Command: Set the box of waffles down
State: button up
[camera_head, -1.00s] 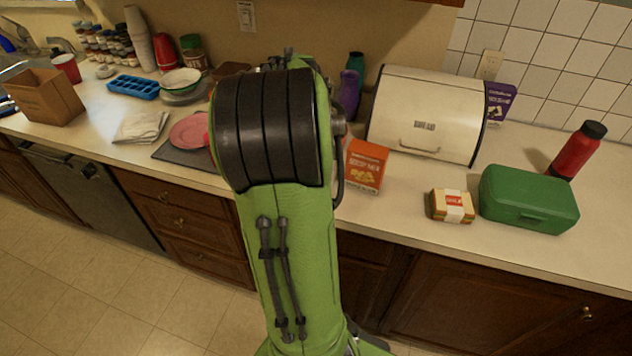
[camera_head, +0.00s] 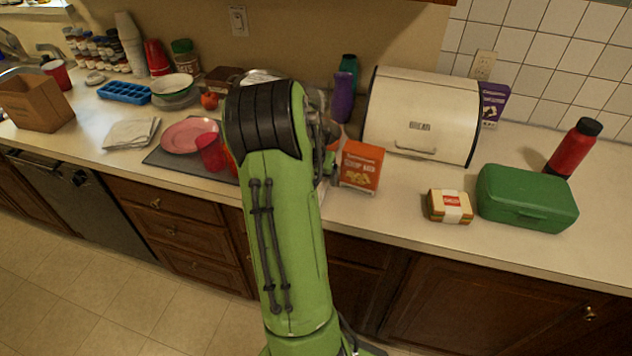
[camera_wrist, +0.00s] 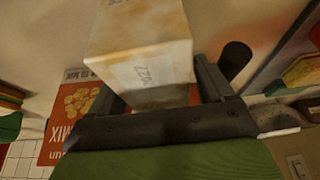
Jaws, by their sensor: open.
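In the wrist view my gripper (camera_wrist: 160,92) is open, with one finger on each side of a pale box (camera_wrist: 145,50). This looks like the box of waffles, but its print is too blurred to read. Whether a finger touches it, and whether it rests on the counter, I cannot tell. In the head view my green arm hides my gripper and most of what is around it.
An orange mix box (camera_head: 361,166) stands right of my arm; it shows behind the pale box in the wrist view (camera_wrist: 75,115). A bread bin (camera_head: 420,115), sandwich (camera_head: 449,206) and green lunch box (camera_head: 527,198) lie further right. A red cup (camera_head: 212,152) is left.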

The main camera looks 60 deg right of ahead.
jog(key=shift+f+b, duration=0.25)
jog(key=shift+b, duration=0.1)
jog(key=shift+c, duration=0.2)
jog(key=c, duration=1.3)
jog(key=shift+r+p, duration=0.45)
jog(key=shift+p, duration=0.1)
jog(key=shift+c, duration=0.2)
notch_tip(320, 180, up, 10)
jog(key=shift+f+p, duration=0.15)
jog(key=shift+p, duration=0.55)
